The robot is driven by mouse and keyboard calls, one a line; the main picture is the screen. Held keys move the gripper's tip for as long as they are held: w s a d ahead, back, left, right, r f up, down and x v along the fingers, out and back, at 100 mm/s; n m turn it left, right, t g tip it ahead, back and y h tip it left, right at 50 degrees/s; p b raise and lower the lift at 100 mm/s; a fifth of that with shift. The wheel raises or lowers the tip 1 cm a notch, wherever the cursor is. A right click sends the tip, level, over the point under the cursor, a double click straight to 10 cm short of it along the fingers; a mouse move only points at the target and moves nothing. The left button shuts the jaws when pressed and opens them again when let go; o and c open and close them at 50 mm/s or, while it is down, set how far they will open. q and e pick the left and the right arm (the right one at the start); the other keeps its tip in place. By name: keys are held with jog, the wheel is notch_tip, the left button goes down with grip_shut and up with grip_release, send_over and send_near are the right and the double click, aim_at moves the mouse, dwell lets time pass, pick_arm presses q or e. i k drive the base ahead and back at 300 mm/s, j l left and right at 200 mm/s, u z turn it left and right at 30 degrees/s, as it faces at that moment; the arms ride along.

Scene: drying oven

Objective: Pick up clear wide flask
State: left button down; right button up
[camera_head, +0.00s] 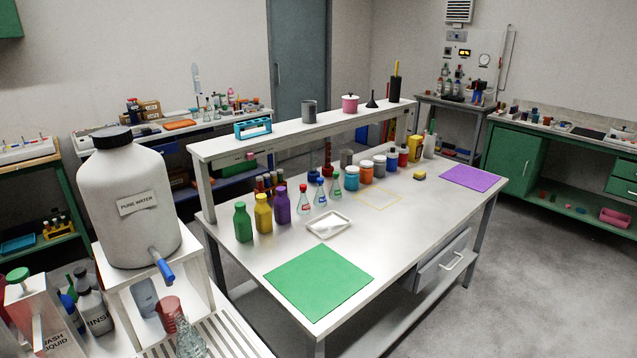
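A clear glass flask (189,341) stands at the bottom edge, by the white slatted rack, and its lower part is cut off by the frame. Three other clear flasks stand on the central table: one with a red top (305,200), one with a blue top (320,193) and one with a green top (336,184). I cannot tell which of these is the clear wide flask. Neither of my grippers is in view.
A large white pure water jug (128,205) stands at left, with a red cup (169,308) below its tap. On the central table are coloured bottles (263,215), a white tray (328,225), a green mat (318,281) and a purple mat (470,178). Floor at right is clear.

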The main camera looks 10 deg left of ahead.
aim_at(190, 344)
jog(key=u, duration=1.2)
jog(key=i+l+u, duration=0.1)
jog(key=l, duration=0.35)
